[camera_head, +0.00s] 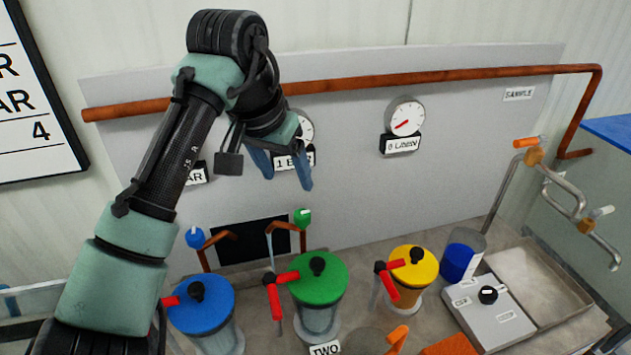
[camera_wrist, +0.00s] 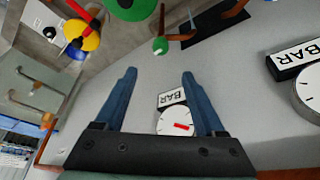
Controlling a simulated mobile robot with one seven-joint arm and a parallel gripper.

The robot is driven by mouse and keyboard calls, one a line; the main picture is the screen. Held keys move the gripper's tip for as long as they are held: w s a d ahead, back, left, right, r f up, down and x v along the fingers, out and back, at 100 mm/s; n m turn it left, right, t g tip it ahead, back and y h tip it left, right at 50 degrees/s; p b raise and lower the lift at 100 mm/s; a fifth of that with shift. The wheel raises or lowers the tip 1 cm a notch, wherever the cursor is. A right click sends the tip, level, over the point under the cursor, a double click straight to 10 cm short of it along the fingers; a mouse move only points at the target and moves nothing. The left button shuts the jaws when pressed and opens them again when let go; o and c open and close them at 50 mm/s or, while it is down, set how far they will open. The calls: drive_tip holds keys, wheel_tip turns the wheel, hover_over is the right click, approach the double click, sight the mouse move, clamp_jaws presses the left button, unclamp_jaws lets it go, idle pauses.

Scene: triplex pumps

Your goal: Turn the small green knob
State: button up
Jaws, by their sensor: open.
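The small green knob (camera_head: 302,217) sits on top of a copper pipe behind the large green-lidded pump (camera_head: 318,279), right of a small blue knob (camera_head: 195,237). In the wrist view the small green knob (camera_wrist: 160,46) shows beyond the fingertips, roughly centred between them. My gripper (camera_head: 287,178) is open and empty, with its two blue fingers above and slightly left of the knob, apart from it, in front of the panel. In the wrist view my gripper (camera_wrist: 160,73) has its fingers spread, with a gauge between them.
Blue-lidded (camera_head: 202,305) and yellow-lidded (camera_head: 413,267) pumps with red handles flank the green one. Behind stands a grey panel (camera_head: 360,185) with gauges (camera_head: 405,117) and a long copper pipe (camera_head: 440,77). A control box (camera_head: 490,310) stands at right.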

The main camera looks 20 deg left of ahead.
sight(302, 214)
drive_tip(key=x, duration=1.2)
drive_tip(key=shift+f+p, duration=0.35)
drive_tip(key=shift+f, duration=0.05)
clamp_jaws()
